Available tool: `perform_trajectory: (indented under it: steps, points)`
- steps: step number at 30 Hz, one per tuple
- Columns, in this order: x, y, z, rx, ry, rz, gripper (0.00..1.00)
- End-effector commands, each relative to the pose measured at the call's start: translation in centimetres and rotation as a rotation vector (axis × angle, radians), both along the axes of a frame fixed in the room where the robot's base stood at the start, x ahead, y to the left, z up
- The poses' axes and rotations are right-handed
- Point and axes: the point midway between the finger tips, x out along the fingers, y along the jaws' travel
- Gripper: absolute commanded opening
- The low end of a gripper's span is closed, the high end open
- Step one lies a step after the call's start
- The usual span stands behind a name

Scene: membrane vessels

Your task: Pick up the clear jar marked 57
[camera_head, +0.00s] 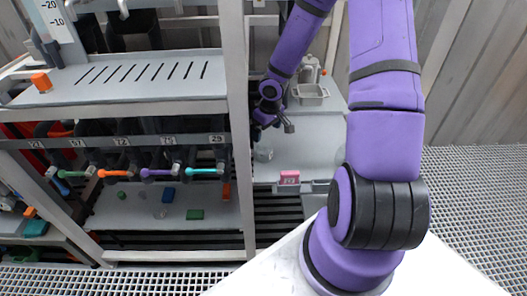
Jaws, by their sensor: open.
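A small clear jar (264,154) stands on the pale worktop right of the rack; no number on it can be read from here. My gripper (272,126) is open above and close to this jar, at the rack's right post. The gap between its fingers and the jar is hard to judge. A "57" label shows on the rack's front rail (78,142), with a dark vessel behind it. A small clear item (160,212) also lies on the rack's lower shelf, too small to read.
A pink box (289,178) sits at the worktop's front edge. A grey basket (311,93) and a white dispenser (310,68) stand at the back. The rack's right post (239,120) is close left of my gripper. Coloured handles (158,172) stick out of the rack.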

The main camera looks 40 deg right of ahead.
Motion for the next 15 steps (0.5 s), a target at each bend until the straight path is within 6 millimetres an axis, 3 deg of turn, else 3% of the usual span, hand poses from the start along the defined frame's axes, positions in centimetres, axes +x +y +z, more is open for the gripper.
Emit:
perform_trajectory:
  steps: [6,15]
  points:
    - [0.4,0.2,-2.6,-0.001,0.002,0.003,0.96]
    - [0.6,0.2,-4.0,-0.001,0.002,0.002,0.96]
